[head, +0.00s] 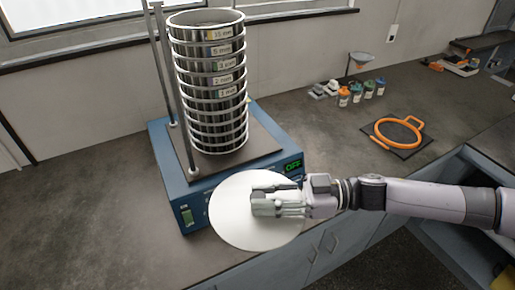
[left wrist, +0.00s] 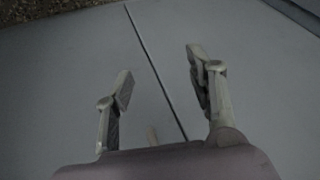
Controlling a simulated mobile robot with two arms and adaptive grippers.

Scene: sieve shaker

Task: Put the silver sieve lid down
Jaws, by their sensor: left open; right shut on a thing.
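The silver sieve lid (head: 240,229) is a pale round disc in the head view. It is in front of the blue shaker base and overlaps the counter's front edge in the picture. My right gripper (head: 262,200) is over the lid's middle and shut on it; the fingers hide the part they grip. I cannot tell the gap between lid and counter. My left gripper (left wrist: 158,75) is open and empty in the left wrist view, in front of plain grey panels. It is not in the head view.
The counter (head: 80,200) is clear at the left and between shaker and mat.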

